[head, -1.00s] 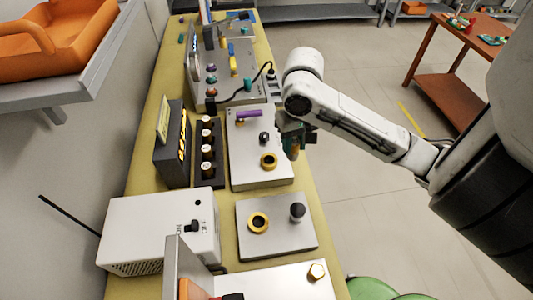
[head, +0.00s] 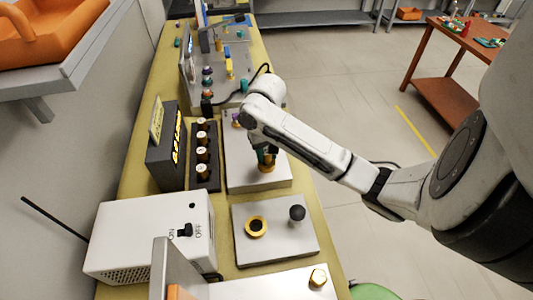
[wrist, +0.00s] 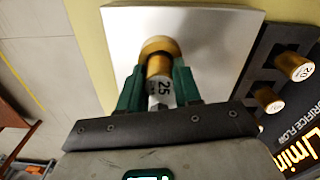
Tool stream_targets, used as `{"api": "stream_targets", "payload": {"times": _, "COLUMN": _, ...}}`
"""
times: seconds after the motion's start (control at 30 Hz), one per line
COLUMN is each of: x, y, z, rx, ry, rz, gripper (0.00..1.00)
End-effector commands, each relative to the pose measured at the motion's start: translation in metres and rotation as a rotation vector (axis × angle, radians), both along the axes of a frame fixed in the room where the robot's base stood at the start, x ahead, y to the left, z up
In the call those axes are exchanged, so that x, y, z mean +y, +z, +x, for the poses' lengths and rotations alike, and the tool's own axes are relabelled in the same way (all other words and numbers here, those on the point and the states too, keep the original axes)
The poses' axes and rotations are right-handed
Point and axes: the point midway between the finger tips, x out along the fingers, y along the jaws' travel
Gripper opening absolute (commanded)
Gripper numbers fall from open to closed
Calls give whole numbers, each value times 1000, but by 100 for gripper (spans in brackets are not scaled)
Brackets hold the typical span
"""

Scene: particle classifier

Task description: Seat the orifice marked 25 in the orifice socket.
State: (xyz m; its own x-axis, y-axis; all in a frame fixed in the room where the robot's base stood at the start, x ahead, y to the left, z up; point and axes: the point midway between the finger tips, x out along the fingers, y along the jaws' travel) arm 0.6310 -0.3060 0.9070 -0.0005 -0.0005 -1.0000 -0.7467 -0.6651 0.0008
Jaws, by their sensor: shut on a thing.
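My gripper (head: 264,154) is over the right front part of a light metal plate (head: 240,178), at the brass socket ring (head: 267,168). The brass socket ring (wrist: 158,46) shows right behind the orifice's far end, and the two overlap in view. I cannot tell whether the orifice's end is inside the ring or just short of it. The fingers and arm hide part of the ring in the head view.
A dark rack (head: 204,180) with several brass-capped orifices stands left of the plate, beside a lit display (head: 177,140). A white box with a switch (head: 150,232) stands in front. A nearer plate (head: 275,245) bears another brass ring (head: 256,226) and a black knob (head: 297,213).

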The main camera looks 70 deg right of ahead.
Motion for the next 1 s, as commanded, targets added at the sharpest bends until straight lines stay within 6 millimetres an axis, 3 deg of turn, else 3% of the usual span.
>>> {"api": "stream_targets", "payload": {"times": 0.33, "x": 1, "y": -4, "z": 0, "rx": -1, "ry": 0, "rz": 1, "gripper": 0}}
{"api": "stream_targets", "payload": {"times": 0.37, "x": 1, "y": -3, "z": 0, "rx": -1, "ry": 0, "rz": 1, "gripper": 36}}
{"api": "stream_targets", "payload": {"times": 0.6, "x": 0, "y": -3, "z": 0, "rx": -1, "ry": 1, "rz": 1, "gripper": 59}}
{"api": "stream_targets", "payload": {"times": 0.83, "x": 0, "y": -2, "z": 0, "rx": -1, "ry": 1, "rz": 0, "gripper": 59}}
{"api": "stream_targets", "payload": {"times": 1.0, "x": 0, "y": 11, "z": 1, "rx": -3, "ry": 2, "rz": -1, "gripper": 59}}
